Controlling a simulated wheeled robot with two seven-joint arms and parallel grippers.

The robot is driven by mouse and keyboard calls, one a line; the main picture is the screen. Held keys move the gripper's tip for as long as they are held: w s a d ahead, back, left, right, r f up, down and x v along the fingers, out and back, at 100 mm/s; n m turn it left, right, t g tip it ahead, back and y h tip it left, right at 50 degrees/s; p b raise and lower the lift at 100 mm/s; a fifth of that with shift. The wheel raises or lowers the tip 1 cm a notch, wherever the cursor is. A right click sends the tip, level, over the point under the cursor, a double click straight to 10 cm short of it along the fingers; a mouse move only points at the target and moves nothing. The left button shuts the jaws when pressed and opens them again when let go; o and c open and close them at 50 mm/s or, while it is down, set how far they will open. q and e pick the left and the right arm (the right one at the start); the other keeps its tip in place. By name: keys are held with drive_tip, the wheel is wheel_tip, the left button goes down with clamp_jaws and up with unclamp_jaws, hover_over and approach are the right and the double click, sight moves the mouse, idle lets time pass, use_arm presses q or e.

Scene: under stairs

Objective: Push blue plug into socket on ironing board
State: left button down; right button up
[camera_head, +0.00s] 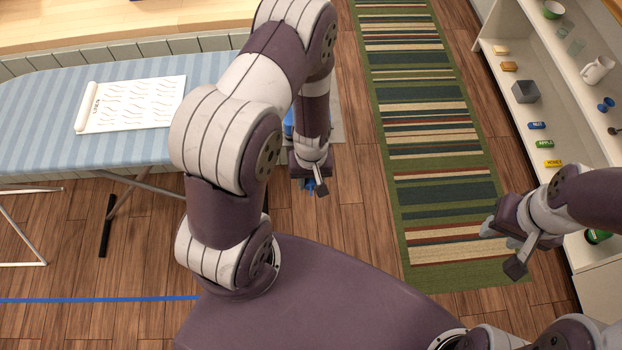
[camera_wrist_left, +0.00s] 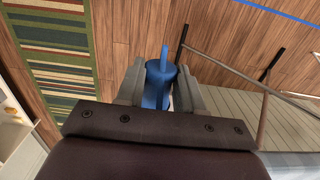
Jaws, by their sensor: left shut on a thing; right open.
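My left gripper (camera_head: 311,186) hangs over the floor to the right of the ironing board. It is shut on the blue plug (camera_wrist_left: 160,88), a blue cylinder with a thin bar sticking out past the fingertips. The plug is mostly hidden in the head view. In the left wrist view my left gripper (camera_wrist_left: 161,75) has a finger on each side of it. The ironing board (camera_head: 40,115) has a blue striped top at the left; my left arm covers its right end. I cannot make out the socket. My right gripper (camera_head: 507,245) is open and empty near the shelf.
A paper sheet (camera_head: 135,103) lies on the board. A blue object (camera_head: 289,124) is partly hidden behind my left arm. A striped rug (camera_head: 425,130) covers the middle floor. A white shelf (camera_head: 545,80) with several small items stands at the right.

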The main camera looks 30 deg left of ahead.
use_arm(q)
drive_tip(key=shift+w+r, duration=0.1)
drive_tip(key=shift+w, duration=0.2)
drive_tip(key=c, duration=0.8)
unclamp_jaws()
drive_tip(key=shift+a, duration=0.1)
drive_tip(key=shift+o, duration=0.9)
drive_tip(key=shift+a, duration=0.15)
drive_tip(key=o, duration=0.5)
drive_tip(key=shift+c, duration=0.2)
drive_tip(key=shift+s, duration=0.1)
drive_tip(key=shift+s, duration=0.1)
drive_tip(key=s+d+b, duration=0.3)
drive_tip(key=s+d, duration=0.1)
drive_tip(key=s, duration=0.2)
